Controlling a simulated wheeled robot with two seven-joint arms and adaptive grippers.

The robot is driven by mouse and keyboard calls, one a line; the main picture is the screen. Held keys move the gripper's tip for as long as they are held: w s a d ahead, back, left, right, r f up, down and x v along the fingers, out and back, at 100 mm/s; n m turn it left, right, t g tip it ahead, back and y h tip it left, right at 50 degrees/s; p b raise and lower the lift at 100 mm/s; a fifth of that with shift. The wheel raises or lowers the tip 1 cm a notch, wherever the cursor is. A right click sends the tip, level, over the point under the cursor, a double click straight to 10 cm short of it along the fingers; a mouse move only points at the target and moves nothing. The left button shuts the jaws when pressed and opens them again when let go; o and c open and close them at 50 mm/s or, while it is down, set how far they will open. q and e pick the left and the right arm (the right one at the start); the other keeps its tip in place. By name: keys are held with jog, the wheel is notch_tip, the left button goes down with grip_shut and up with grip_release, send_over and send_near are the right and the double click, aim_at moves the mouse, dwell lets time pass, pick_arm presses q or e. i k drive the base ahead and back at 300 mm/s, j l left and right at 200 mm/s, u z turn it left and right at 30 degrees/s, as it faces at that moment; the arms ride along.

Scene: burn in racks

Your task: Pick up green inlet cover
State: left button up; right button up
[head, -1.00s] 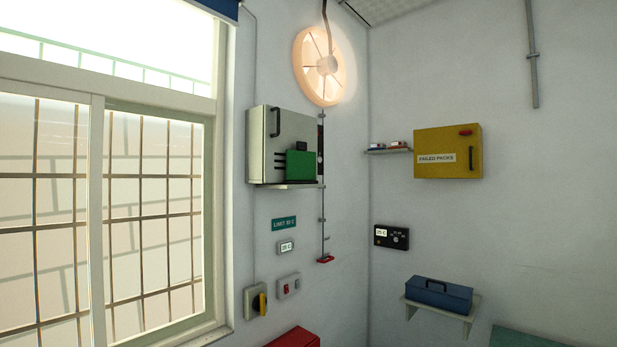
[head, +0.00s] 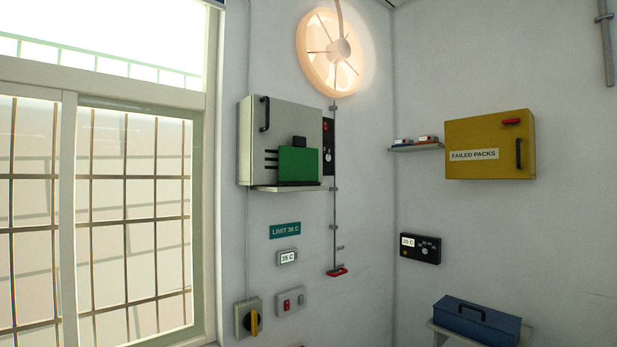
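The green inlet cover (head: 298,164) is a flat green plate with a dark tab on top. It stands upright at the front of a grey wall cabinet (head: 285,118), just above a thin ledge (head: 288,188). Dark slots show on the cabinet at the cover's left edge. I cannot tell whether the cover rests on the ledge or is fixed to the cabinet. Neither of my grippers is in view.
A lit round fan (head: 330,50) is above right of the cabinet. A red pull handle (head: 337,272) hangs below. A yellow rotary switch (head: 254,321) is low on the wall. A yellow cabinet (head: 490,145) and a blue toolbox (head: 476,320) are at right. A barred window (head: 135,210) is at left.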

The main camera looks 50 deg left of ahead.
aim_at(298, 164)
jog(key=i+u, duration=0.2)
jog(key=i, duration=0.2)
jog(key=i+l+u, duration=0.2)
jog(key=i, duration=0.2)
jog(key=i+u, duration=0.3)
jog(key=i, duration=0.15)
jog(key=i+u, duration=0.3)
jog(key=i, duration=0.15)
jog(key=i+u, duration=0.7)
jog(key=i, duration=0.15)
jog(key=i+u, duration=0.15)
jog(key=u, duration=0.3)
jog(key=i+l+u, duration=0.1)
jog(key=u, duration=0.35)
jog(key=i+l+u, duration=0.1)
jog(key=l+u, duration=0.15)
jog(key=u, duration=0.2)
jog(key=l+u, duration=0.2)
jog(key=u, duration=0.25)
jog(key=l+u, duration=0.25)
jog(key=u, duration=0.15)
jog(key=l+u, duration=0.25)
jog(key=u, duration=0.2)
jog(key=k+l+u, duration=0.1)
jog(key=l+u, duration=0.15)
jog(key=u, duration=0.15)
